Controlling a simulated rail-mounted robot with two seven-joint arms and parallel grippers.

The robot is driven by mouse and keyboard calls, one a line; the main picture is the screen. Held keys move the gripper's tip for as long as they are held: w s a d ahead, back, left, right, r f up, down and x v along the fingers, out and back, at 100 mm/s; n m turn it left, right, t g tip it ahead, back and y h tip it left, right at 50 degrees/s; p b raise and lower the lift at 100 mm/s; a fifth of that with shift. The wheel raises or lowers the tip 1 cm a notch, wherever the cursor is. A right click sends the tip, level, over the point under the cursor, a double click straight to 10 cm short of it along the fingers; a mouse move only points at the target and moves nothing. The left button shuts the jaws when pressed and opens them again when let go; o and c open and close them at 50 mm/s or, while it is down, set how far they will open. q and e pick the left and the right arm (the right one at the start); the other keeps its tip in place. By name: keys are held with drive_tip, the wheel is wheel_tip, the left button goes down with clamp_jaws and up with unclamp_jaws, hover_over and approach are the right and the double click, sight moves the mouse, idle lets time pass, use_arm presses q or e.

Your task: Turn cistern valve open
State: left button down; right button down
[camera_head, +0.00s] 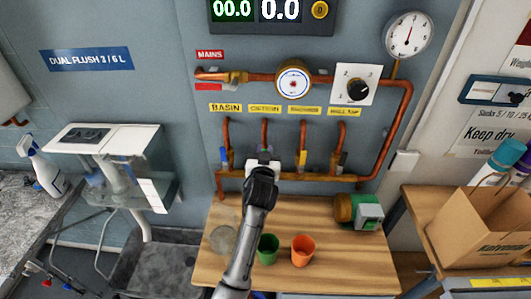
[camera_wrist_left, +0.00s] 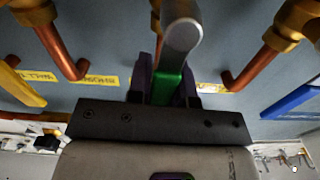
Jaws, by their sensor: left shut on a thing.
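The cistern valve's green lever (camera_wrist_left: 166,88) shows in the left wrist view, with a rounded grey part (camera_wrist_left: 184,32) beyond it. My left gripper (camera_wrist_left: 163,84) is shut on this lever, one dark finger on each side. In the head view my left gripper (camera_head: 263,166) is at the valve row, below the yellow cistern label (camera_head: 265,109) and its copper pipe (camera_head: 264,132). It hides the cistern valve there, so the lever's exact angle cannot be told. My right gripper is not in view.
The blue basin lever (camera_head: 229,158) and yellow shower lever (camera_head: 303,158) flank the gripper closely. A wooden bench (camera_head: 340,270) below holds a green cup (camera_head: 268,249), an orange cup (camera_head: 302,251) and a green-and-grey device (camera_head: 360,212).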

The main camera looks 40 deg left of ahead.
use_arm(q)
drive_tip(key=c, duration=1.2)
unclamp_jaws()
drive_tip(key=shift+o, duration=0.9)
